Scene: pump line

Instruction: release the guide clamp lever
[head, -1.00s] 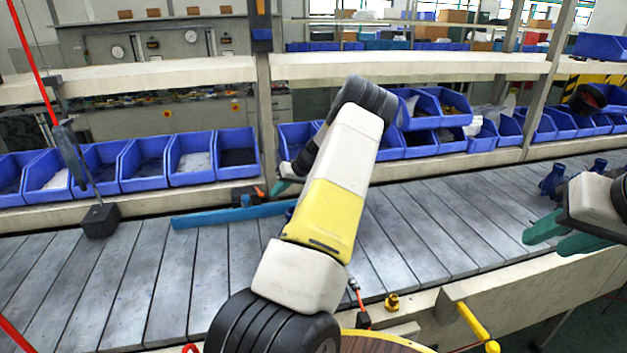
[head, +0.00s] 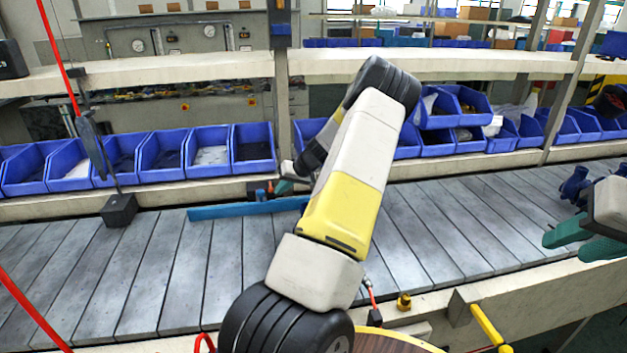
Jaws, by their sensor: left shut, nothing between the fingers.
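The orange guide clamp lever (head: 271,187) sticks up from a small dark clamp at the conveyor's far edge. It stands by the blue guide rail (head: 235,209), which lies along the far side of the slats.
Blue bins (head: 162,152) line the shelf behind the conveyor (head: 150,270). A black block (head: 119,210) with a rod stands on the left. Blue parts (head: 574,184) stand near my right gripper. A yellow handle (head: 486,324) is on the front rail.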

